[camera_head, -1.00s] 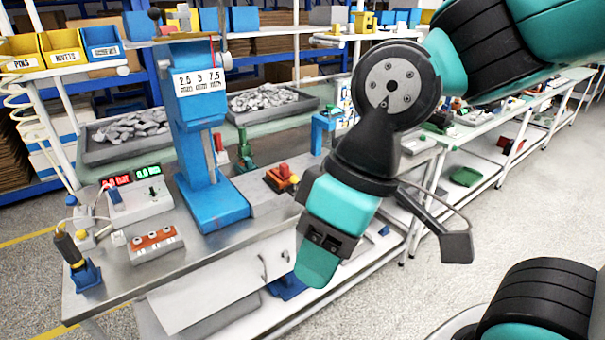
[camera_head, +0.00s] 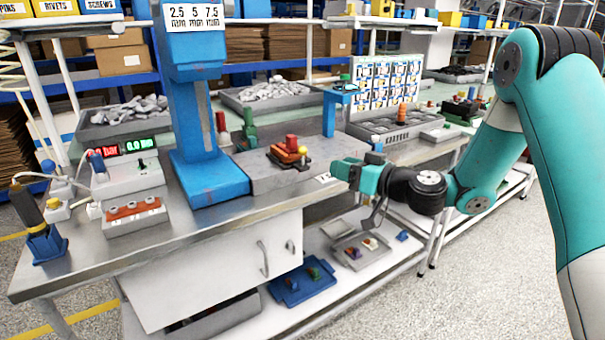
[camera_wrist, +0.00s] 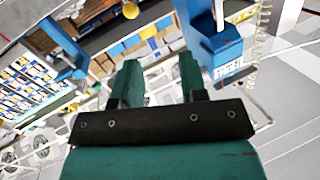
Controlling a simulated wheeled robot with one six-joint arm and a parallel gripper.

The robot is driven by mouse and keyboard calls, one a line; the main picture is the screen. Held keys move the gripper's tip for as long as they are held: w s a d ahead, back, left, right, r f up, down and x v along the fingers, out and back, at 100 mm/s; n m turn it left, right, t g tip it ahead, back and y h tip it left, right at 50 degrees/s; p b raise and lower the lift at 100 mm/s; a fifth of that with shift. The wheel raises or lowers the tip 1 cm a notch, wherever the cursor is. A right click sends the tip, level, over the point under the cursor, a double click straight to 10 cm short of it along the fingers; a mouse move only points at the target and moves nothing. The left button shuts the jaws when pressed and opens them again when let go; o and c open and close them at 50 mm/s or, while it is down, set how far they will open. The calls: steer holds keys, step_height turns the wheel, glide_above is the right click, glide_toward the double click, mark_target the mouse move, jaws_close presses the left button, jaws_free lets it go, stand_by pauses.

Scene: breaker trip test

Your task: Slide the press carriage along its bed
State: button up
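The blue press (camera_head: 205,110) stands upright on the metal bench. Right of its base, an orange-and-dark block with a red knob (camera_head: 289,155), which looks like the carriage, sits on a flat grey bed (camera_head: 262,180). My gripper (camera_head: 340,170) is beyond the bed's right end in the head view, pointing left towards the block and apart from it in the picture. The wrist view shows my gripper (camera_wrist: 160,68) with two green fingers apart and nothing between them. A blue press-like body (camera_wrist: 212,45) shows beyond them; the orange block is not clear there.
A box with a red digital display (camera_head: 130,178) and an orange-topped strip (camera_head: 134,214) are left of the press. A small blue stand (camera_head: 330,105) rises behind the bed. A blue tray (camera_head: 300,286) lies on the lower shelf. Open floor (camera_head: 500,280) is at right.

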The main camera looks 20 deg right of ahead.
step_height(320, 180, down, 2)
steer(key=d, duration=0.2)
steer(key=m+t+h+p, duration=0.1)
steer(key=p, duration=1.2)
glide_toward(306, 153)
steer(key=p+x, duration=0.2)
steer(key=x, duration=0.9)
steer(key=shift+w+a+p, duration=0.1)
steer(key=shift+w+p, duration=0.15)
steer(key=shift+p, duration=0.05)
jaws_close()
